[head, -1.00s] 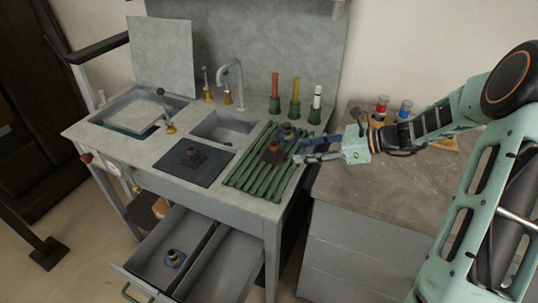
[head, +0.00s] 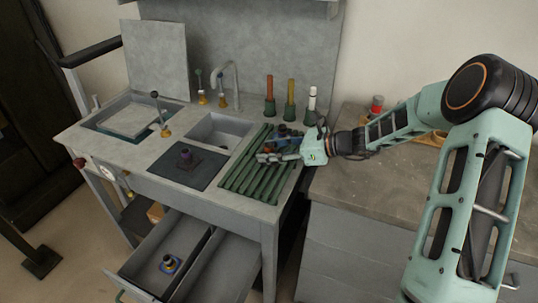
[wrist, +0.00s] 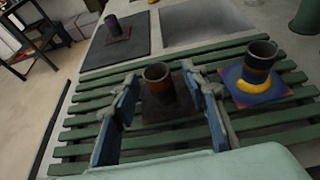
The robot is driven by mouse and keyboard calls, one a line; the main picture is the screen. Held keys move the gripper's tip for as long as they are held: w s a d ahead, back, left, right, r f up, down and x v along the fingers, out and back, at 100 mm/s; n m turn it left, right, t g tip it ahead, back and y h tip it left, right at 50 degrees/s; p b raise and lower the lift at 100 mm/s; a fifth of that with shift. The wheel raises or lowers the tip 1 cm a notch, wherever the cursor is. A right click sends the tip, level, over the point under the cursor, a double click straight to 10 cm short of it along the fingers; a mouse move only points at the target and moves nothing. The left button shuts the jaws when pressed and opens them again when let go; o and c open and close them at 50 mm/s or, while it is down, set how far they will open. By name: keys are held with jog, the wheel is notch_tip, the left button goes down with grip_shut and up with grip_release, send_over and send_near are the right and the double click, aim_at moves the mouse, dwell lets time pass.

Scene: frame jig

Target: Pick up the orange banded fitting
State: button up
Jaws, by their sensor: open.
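A fitting with an orange-brown band, dark rim and dark square base (wrist: 158,86) stands upright on the green slatted rack (head: 245,182). In the wrist view it shows between the two blue-padded fingers of my open gripper (wrist: 160,98). I cannot tell whether either finger touches it. A second fitting (wrist: 259,62), with an orange band, a yellow collar and a blue base, stands just outside the right finger. In the head view my gripper (head: 272,153) is low over the rack and hides most of the first fitting.
A purple fitting (head: 185,155) stands on a dark mat left of the rack. Another with a blue base (head: 169,264) lies in the open drawer (head: 150,272). Several coloured tubes in green holders stand behind the rack. A sink (head: 218,130) is at back left.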

jog(key=shift+w+a+f, duration=0.15)
jog(key=shift+a, duration=0.1)
grip_shut()
jog(key=shift+r, duration=0.2)
